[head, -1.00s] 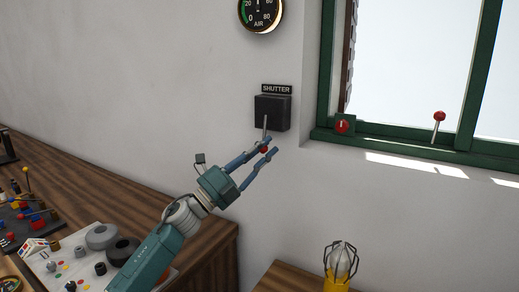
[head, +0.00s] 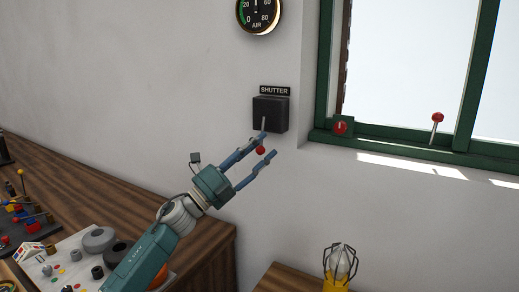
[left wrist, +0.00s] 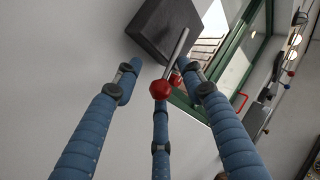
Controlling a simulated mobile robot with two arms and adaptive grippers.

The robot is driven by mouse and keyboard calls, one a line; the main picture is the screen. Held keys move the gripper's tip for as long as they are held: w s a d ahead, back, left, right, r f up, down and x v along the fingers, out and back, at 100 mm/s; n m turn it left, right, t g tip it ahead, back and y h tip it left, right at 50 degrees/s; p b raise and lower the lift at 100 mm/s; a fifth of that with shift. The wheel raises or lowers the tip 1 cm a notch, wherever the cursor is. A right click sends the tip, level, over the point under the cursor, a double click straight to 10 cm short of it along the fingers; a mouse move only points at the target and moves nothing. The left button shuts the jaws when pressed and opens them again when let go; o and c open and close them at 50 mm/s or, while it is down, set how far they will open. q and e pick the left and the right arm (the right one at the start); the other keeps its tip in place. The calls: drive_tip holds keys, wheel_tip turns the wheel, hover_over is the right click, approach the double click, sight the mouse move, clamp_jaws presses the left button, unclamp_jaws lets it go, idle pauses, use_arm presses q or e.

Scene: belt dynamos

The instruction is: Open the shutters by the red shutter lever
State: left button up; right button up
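The shutter lever is a thin metal rod with a red ball knob (head: 260,150), hanging down from a black box (head: 270,113) under a SHUTTER label (head: 275,91). My left gripper (head: 268,145) is at the lever's lower end with its blue fingers spread apart. The red knob (left wrist: 160,89) is between the fingers in the left wrist view, with visible gaps to the two side fingers. I cannot tell whether the middle finger touches it. The black box (left wrist: 165,28) is just beyond the fingertips. The window (head: 405,65) shows bright, uncovered glass. My right gripper is not in view.
A green window frame (head: 325,75) with another red-knobbed lever (head: 437,120) and a red round knob (head: 340,128) is to the right. An air gauge (head: 258,14) hangs above. A wooden bench (head: 120,205) and a caged lamp (head: 340,265) are below.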

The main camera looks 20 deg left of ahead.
use_arm(q)
drive_tip(key=v, duration=0.7)
drive_tip(key=shift+s, duration=0.15)
drive_tip(key=shift+a+f, duration=0.1)
drive_tip(key=shift+f, duration=0.1)
